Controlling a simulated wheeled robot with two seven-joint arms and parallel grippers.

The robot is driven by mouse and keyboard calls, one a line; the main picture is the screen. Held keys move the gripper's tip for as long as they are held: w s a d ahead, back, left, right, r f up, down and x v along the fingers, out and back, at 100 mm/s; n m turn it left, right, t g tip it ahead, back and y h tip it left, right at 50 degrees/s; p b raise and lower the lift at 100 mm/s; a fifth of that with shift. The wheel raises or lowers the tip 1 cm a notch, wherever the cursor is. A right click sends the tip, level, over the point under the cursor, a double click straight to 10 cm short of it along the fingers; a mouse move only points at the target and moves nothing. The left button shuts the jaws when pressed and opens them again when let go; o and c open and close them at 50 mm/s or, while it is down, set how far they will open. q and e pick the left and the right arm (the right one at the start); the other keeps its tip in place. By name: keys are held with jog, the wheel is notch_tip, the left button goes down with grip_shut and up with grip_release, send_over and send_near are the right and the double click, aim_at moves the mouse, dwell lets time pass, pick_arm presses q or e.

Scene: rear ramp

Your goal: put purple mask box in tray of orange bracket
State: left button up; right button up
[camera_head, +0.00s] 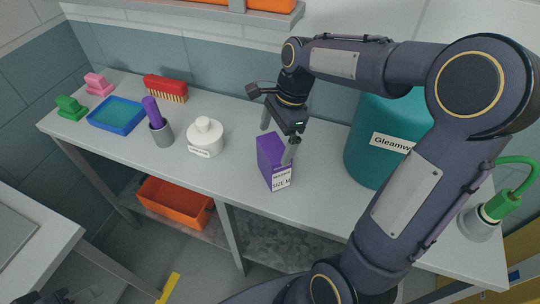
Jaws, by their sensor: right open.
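The purple mask box (270,157) stands upright on the grey counter, with a white label on its lower front. My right gripper (278,136) is open at the top of the box. One finger overlaps the box's upper right side and the other is beyond its upper left; I cannot tell if they touch it. An orange open bin (160,211) sits on the shelf under the counter, and part of another orange container (270,5) shows on the wall shelf. I cannot tell which is the orange bracket. A dark part at the bottom left may be my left gripper (50,298).
On the counter stand a blue tray (104,128), green and pink blocks, a red brush (166,88), a grey cup (161,134) with a purple item, a white jar (205,138) and a large teal container (365,155). The counter in front of the jar is clear.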

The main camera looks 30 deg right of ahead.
aim_at(272, 156)
jog(key=x, duration=0.6)
jog(key=shift+s+d+f+p, duration=0.2)
jog(key=shift+p, duration=0.1)
jog(key=shift+c, duration=0.3)
jog(key=c, duration=0.8)
jog(key=shift+r, duration=0.1)
